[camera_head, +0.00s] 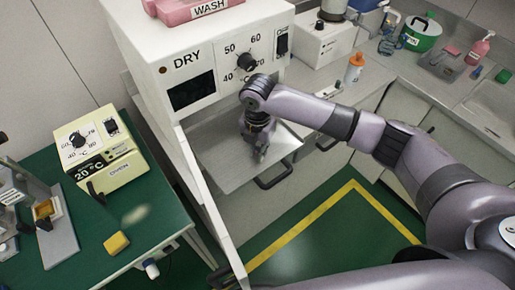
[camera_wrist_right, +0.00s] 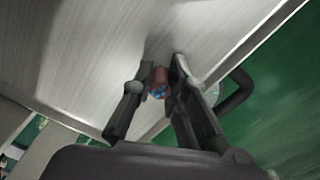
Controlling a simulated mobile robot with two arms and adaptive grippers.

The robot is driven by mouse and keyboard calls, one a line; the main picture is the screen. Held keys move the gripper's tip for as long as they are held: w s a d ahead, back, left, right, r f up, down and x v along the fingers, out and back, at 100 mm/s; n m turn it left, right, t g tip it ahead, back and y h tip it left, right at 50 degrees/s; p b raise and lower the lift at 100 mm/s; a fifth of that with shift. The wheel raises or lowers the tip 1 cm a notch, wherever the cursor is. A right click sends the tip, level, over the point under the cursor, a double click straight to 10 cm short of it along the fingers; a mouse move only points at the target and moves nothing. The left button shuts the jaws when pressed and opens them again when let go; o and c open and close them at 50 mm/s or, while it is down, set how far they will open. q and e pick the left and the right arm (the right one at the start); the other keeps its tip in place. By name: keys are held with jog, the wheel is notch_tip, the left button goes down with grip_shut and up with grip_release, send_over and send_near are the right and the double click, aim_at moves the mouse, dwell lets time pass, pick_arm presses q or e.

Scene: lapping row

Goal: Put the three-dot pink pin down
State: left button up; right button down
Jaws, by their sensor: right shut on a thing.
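My right gripper (camera_head: 262,152) reaches down over a bare metal shelf (camera_head: 225,165) at the front of the white DRY unit. In the right wrist view, the gripper (camera_wrist_right: 157,78) is shut on a small dark pink pin (camera_wrist_right: 159,76) with bluish marks on its end. The shelf (camera_wrist_right: 85,45) fills the background behind the pin. I cannot count the pin's dots, nor tell whether it touches the shelf. In the head view the pin is too small to make out. My left gripper is not in view.
The DRY unit (camera_head: 180,60) rises behind the shelf, with an open door (camera_head: 205,210) to its left. A black handle (camera_head: 272,180) juts from the shelf's front. A green table (camera_head: 150,210) at left bears a yellow oven (camera_head: 100,155). A counter with bottles stands at right.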

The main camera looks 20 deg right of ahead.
aim_at(257, 149)
jog(key=shift+f, duration=0.1)
jog(key=c, duration=1.6)
grip_release()
notch_tip(257, 149, up, 12)
jog(key=shift+r+b, duration=0.15)
jog(key=shift+b, duration=1.05)
